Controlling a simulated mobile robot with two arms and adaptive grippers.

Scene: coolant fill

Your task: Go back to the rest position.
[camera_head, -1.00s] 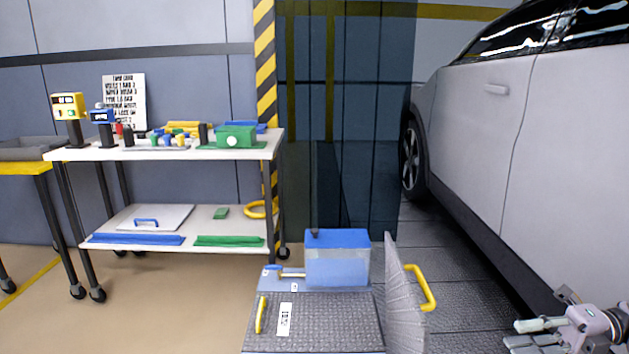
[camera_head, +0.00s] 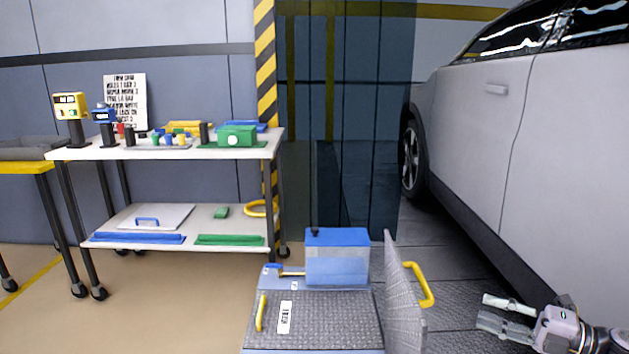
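My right gripper (camera_head: 503,314) is at the lower right, pointing left above the dark floor tiles. Its two fingers are spread apart with nothing between them. It is to the right of the raised grey panel and its yellow handle (camera_head: 420,285), apart from them. My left gripper does not show.
A grey car (camera_head: 540,140) fills the right side. A white-topped cart (camera_head: 70,152) with tools and small parts stands at the left, beside a yellow-edged table (camera_head: 28,168). A black-and-yellow striped post (camera_head: 266,65) rises behind the cart. The tan floor in front of the cart is clear.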

